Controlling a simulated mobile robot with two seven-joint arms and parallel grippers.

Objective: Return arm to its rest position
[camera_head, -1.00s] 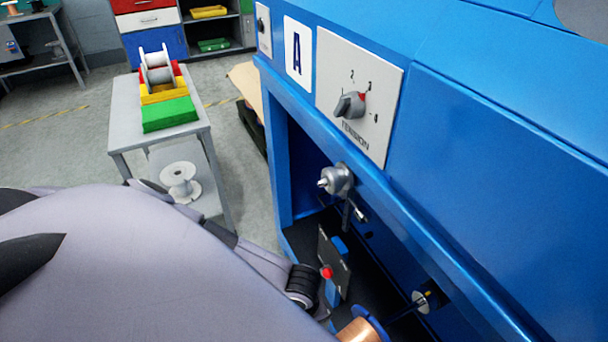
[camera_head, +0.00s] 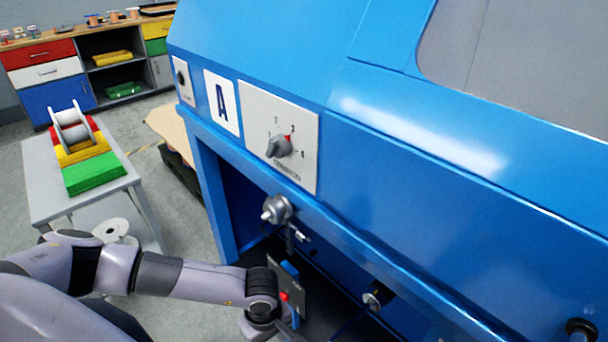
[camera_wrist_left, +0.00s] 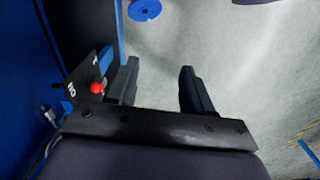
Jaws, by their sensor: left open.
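My left arm (camera_head: 190,280) comes in from the left in the head view and reaches to the front of the blue machine (camera_head: 420,140). Its wrist (camera_head: 262,290) is beside the red button (camera_head: 284,296) on a dark panel; the fingers are hardly visible there. In the left wrist view my left gripper (camera_wrist_left: 158,90) is open, with nothing between its fingers but the grey floor beyond. The red button (camera_wrist_left: 97,87) and its panel (camera_wrist_left: 82,92) are just left of the fingers. My right gripper is not in view.
The machine carries a tension dial (camera_head: 280,147), an "A" label (camera_head: 222,102) and metal pulley fittings (camera_head: 277,210). A grey table (camera_head: 50,205) with coloured blocks and a spool (camera_head: 72,130) stands at the left. Drawers (camera_head: 45,70) are behind. A blue disc (camera_wrist_left: 144,9) lies beyond the fingers.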

